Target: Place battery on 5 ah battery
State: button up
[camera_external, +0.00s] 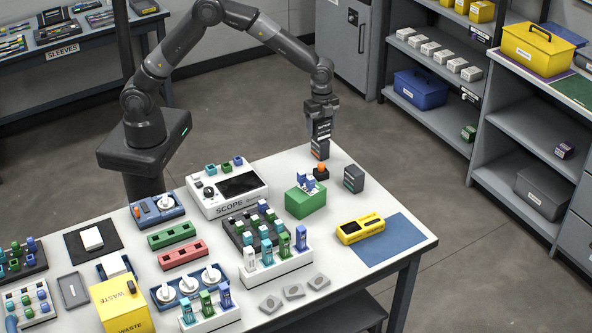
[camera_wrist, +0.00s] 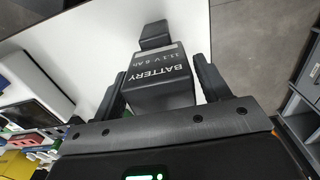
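My gripper (camera_external: 319,128) is low over the back corner of the white table. In the wrist view its two fingers (camera_wrist: 160,85) stand on either side of a dark battery (camera_wrist: 160,85) with the words "BATTERY 11.1 V 6 Ah", and look shut on it. In the external view this battery (camera_external: 320,149) hangs upright below the gripper; whether its bottom touches anything is unclear. A second dark battery (camera_external: 353,179) stands upright on the table, in front and to the right. It appears to be the dark block (camera_wrist: 154,35) beyond the held battery in the wrist view; its rating is unreadable.
An orange-topped item (camera_external: 321,170) stands just below the held battery in the external view. A green block (camera_external: 305,201) with blue parts, the scope (camera_external: 228,188) and a yellow device (camera_external: 360,228) are nearby. The blue mat (camera_external: 395,241) is mostly bare.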

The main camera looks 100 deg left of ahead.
aim_at(321, 119)
jog(key=shift+o, duration=0.8)
notch_tip(321, 119, up, 12)
jog(key=s+d+r+n+t, duration=0.15)
jog(key=s+d+r, duration=0.25)
jog(key=s+r, duration=0.4)
jog(key=s+d+r+n+t, duration=0.1)
jog(key=s+d+r+n, duration=0.1)
jog(key=s, duration=0.8)
jog(key=s+d+r+n+t, duration=0.2)
jog(key=s+d+r+n, duration=0.1)
jog(key=s, duration=0.6)
jog(key=s+f+n+t, duration=0.1)
jog(key=s+f+n, duration=0.1)
jog(key=s, duration=0.8)
jog(key=shift+s+d+f, duration=0.25)
jog(key=shift+d+f, duration=0.2)
jog(key=shift+f, duration=0.35)
